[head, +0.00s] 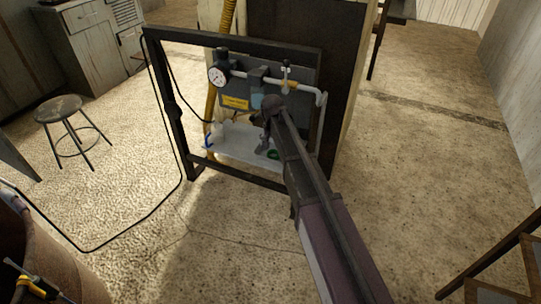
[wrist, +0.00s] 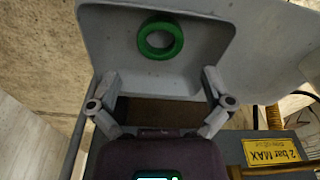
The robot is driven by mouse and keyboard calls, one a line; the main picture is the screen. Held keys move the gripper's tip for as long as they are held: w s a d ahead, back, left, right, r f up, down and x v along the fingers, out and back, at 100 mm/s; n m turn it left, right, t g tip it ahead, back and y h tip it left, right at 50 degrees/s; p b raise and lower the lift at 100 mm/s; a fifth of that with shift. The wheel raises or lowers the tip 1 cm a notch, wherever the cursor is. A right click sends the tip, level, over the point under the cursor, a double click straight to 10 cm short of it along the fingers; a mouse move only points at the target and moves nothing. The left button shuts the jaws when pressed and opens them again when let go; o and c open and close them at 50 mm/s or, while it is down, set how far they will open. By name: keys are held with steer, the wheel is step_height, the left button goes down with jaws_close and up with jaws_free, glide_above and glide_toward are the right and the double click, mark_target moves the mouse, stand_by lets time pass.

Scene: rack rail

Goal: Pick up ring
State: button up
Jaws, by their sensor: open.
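The ring is green and lies flat on a pale grey tray. In the wrist view the ring (wrist: 160,40) is near the top middle, and the tray (wrist: 110,45) spreads around it. In the head view the ring (head: 273,154) shows as a small green patch beside my arm, on the tray (head: 235,146). My gripper (wrist: 163,90) is open and empty, its two fingers spread wide. The ring appears beyond the fingertips, between their lines, and nothing touches it. In the head view my gripper (head: 262,148) is small and partly hidden by my arm.
A dark frame (head: 165,100) stands around the tray, with a gauge (head: 217,76), a white pipe (head: 300,87) and a yellow label (head: 235,103) above it. A stool (head: 60,108) is farther left. The floor at right is clear.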

mark_target(274, 156)
steer(key=shift+w+f+b, duration=0.25)
steer(key=shift+f+b, duration=1)
steer(key=shift+f, duration=0.05)
steer(key=shift+w+f+b, duration=0.25)
steer(key=shift+f+b, duration=1)
steer(key=c, duration=1)
